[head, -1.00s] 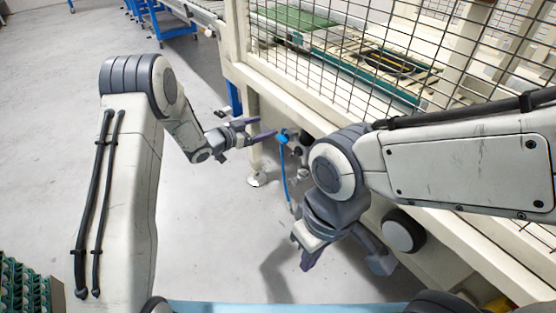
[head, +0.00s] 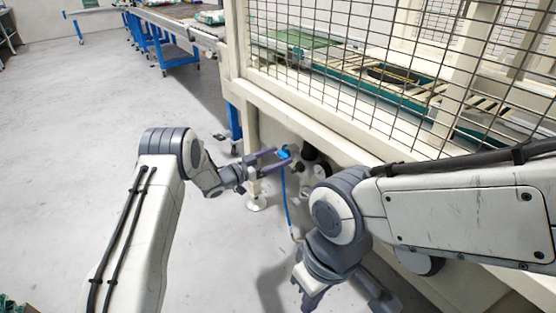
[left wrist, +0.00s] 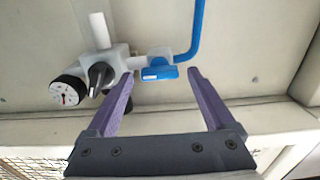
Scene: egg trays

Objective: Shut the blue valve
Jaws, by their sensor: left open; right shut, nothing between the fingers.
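The blue valve handle (head: 283,153) is at the lower frame of the caged machine, at the top of a blue hose. In the left wrist view the blue handle (left wrist: 160,73) sits flat on a white fitting. My left gripper (head: 280,158) is open at the valve. In the left wrist view its two purple fingertips (left wrist: 160,76) appear on either side of the blue handle, with gaps on both sides; I cannot tell the depth. My right gripper (head: 312,301) is shut and empty, low in the head view and apart from the valve.
A round gauge (left wrist: 68,91) and a black knob (left wrist: 100,76) are left of the valve. The blue hose (left wrist: 206,30) bends upward at its right. The machine's cream frame (head: 340,140) and mesh stand close behind. Grey floor (head: 80,120) is open at left.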

